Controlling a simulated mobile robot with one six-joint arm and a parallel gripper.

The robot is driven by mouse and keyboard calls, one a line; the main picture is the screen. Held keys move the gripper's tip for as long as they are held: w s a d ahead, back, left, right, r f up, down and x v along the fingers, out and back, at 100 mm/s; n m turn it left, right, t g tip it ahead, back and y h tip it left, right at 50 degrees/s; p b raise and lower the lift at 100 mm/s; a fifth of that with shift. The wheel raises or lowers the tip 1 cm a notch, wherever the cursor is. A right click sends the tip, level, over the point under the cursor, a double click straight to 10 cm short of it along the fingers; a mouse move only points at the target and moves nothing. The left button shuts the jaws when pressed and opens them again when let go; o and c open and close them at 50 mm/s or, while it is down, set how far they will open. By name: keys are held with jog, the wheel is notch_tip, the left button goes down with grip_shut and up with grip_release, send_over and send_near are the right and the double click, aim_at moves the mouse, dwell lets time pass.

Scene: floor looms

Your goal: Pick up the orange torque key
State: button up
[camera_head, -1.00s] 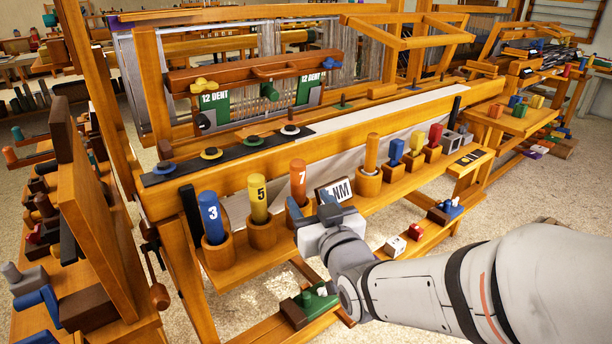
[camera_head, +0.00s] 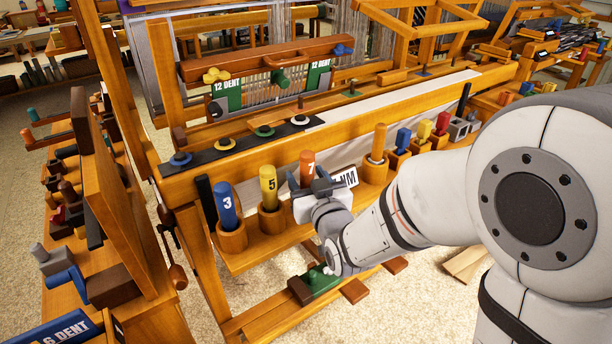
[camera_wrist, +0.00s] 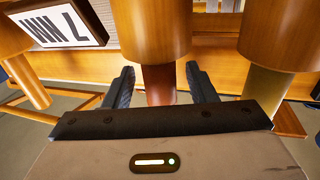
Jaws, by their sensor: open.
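The orange torque key (camera_head: 307,159), marked 7, stands upright in a wooden cup on the loom's front shelf. My gripper (camera_head: 306,178) is at this key in the head view and hides its lower part and most of its cup. The wrist view looks inverted. There the key (camera_wrist: 160,84) shows between my two open fingers (camera_wrist: 160,70), with visible gaps on both sides. Its wooden cup (camera_wrist: 150,28) is beyond the fingertips. I cannot tell whether a finger touches the key.
The yellow key (camera_head: 268,183) marked 5 and blue key (camera_head: 226,200) marked 3 stand to the left in cups. A 7 NM sign (camera_head: 346,178) and another orange-topped peg (camera_head: 379,140) are to the right. The loom beam (camera_head: 250,155) runs behind.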

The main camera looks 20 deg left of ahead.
aim_at(307, 152)
jog(key=shift+c, duration=0.3)
jog(key=c, duration=1)
grip_shut()
jog(key=shift+r, duration=0.15)
notch_tip(307, 152, up, 10)
jog(key=p, duration=0.3)
